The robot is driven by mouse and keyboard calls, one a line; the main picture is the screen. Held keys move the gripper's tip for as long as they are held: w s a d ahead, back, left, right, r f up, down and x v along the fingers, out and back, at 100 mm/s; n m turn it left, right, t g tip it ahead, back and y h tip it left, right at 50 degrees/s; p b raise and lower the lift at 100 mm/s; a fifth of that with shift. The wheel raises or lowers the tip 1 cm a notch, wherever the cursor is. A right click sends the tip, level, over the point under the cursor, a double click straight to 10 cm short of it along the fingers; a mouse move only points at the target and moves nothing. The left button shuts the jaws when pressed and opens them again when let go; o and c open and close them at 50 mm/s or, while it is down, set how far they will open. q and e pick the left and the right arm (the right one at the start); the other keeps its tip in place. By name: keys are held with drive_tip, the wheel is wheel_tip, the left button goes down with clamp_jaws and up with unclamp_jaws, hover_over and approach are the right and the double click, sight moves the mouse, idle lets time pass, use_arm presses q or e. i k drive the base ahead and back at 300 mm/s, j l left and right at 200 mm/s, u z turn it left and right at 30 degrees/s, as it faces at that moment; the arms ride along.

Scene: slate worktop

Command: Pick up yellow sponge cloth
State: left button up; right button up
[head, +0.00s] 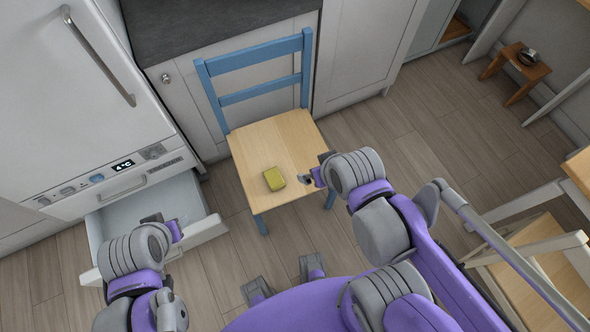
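The yellow sponge cloth (274,180) is a small block-like piece lying on the light wooden seat of the blue chair (266,140). My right gripper (313,173) is over the right edge of the seat, a short way right of the cloth and apart from it. Its fingers are small and partly hidden by the wrist, so its opening is unclear. My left gripper (165,223) is over the open drawer at the left, away from the cloth. Its opening is also unclear, and I see nothing held in it.
The white drawer (207,231) is pulled out below the appliance with the 4°C display (123,165). The chair's blue backrest stands against the grey cabinets under the dark worktop (190,25). A small wooden stool (517,66) is at the upper right. Wooden furniture stands at the lower right.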

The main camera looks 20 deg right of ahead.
sight(272, 175)
drive_tip(key=z, duration=0.45)
drive_tip(key=i+l+u, duration=0.1)
drive_tip(key=l, duration=0.4)
drive_tip(key=i+l+u, duration=0.1)
drive_tip(key=l, duration=0.35)
drive_tip(key=i+l+u, duration=0.1)
drive_tip(key=l, duration=0.4)
drive_tip(key=i+l+u, duration=0.1)
drive_tip(key=l, duration=0.4)
